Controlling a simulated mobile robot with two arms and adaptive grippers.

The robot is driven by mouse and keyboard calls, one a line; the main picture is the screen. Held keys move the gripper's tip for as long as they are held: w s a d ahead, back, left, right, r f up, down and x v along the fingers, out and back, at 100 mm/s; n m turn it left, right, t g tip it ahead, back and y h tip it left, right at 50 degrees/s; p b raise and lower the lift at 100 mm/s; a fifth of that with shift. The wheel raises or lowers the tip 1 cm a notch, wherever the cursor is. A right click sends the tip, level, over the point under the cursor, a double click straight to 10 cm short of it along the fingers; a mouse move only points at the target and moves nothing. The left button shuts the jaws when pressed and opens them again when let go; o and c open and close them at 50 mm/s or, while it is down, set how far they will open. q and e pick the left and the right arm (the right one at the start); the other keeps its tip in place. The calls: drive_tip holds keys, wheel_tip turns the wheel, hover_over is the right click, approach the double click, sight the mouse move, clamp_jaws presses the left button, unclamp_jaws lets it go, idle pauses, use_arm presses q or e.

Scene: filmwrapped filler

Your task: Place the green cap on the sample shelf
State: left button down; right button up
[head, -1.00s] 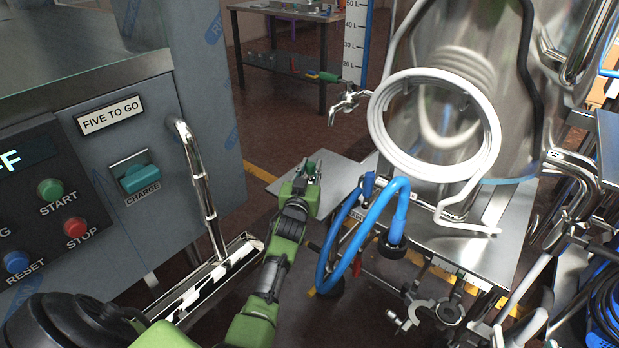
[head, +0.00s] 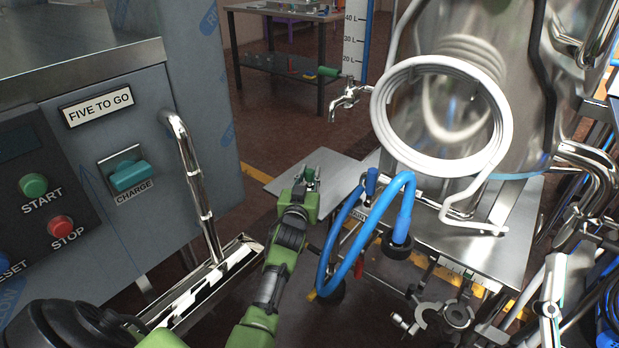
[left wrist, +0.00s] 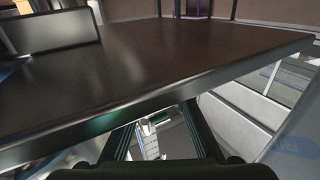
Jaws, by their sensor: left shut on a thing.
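My left gripper (head: 311,180) reaches forward in the middle of the head view, shut on a small green thing, which I take to be the green cap (head: 311,172). The cap is tiny and partly hidden by the fingers. A flat metal plate, likely the sample shelf (head: 340,171), lies right beside and beyond the gripper. In the left wrist view, the fingers (left wrist: 155,128) point at the front edge of a dark, shiny flat surface (left wrist: 150,60). The cap is not clear there; a green glint shows on that edge. My right gripper is not in view.
A blue hose (head: 340,250) loops close right of my arm, below a steel tank (head: 455,35) with a white coil (head: 498,130). A tap (head: 348,97) juts out beyond.

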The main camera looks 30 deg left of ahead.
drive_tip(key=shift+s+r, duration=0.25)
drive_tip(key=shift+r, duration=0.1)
use_arm(q)
drive_tip(key=shift+f, duration=0.1)
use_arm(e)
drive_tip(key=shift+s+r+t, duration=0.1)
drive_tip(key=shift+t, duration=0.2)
use_arm(q)
drive_tip(key=c, duration=1.8)
unclamp_jaws()
drive_tip(key=shift+c, duration=0.2)
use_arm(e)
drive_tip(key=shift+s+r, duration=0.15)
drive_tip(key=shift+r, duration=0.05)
